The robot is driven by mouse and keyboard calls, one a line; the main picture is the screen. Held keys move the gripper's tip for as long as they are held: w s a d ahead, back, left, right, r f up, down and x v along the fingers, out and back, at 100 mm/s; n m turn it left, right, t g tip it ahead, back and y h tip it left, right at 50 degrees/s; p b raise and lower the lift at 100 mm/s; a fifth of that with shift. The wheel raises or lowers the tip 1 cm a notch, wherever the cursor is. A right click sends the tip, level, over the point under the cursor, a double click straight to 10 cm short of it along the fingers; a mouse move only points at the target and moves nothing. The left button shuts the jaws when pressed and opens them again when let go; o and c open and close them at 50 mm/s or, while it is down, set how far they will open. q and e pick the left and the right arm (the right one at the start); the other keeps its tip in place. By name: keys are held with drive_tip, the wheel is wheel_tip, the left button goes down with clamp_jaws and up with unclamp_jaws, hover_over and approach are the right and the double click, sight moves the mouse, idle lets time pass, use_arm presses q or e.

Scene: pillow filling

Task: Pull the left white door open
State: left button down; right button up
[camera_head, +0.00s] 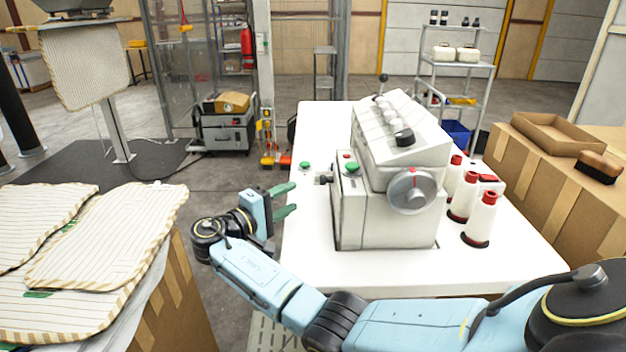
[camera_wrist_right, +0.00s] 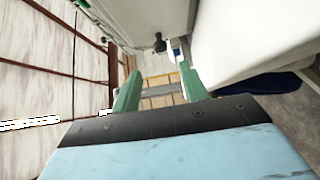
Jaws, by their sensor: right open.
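A white machine (camera_head: 390,205) stands on the white table, with a handwheel (camera_head: 411,191) on its near side. A dark knob (camera_head: 326,180) sticks out of its left side; a dark knob also shows in the right wrist view (camera_wrist_right: 159,43). I cannot clearly make out a separate left white door; a narrow panel seam shows on the machine's lower left. My right gripper (camera_head: 292,198) is open and empty, left of the machine, near the table's left edge. Its green fingers show spread in the right wrist view (camera_wrist_right: 161,80). My left gripper is out of view.
White spools (camera_head: 480,220) with red tops stand right of the machine on the table (camera_head: 450,268). Striped pillow covers (camera_head: 110,235) lie at the left. A cardboard box (camera_head: 545,180) stands at the right. A floor gap separates the left stack from the table.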

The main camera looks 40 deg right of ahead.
drive_tip(key=d, duration=0.4)
drive_tip(key=shift+w, duration=0.1)
drive_tip(key=d, duration=0.6)
drive_tip(key=shift+w+d, duration=0.25)
drive_tip(key=shift+w, duration=0.1)
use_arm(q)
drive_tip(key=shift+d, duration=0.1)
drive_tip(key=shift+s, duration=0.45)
use_arm(e)
clamp_jaws()
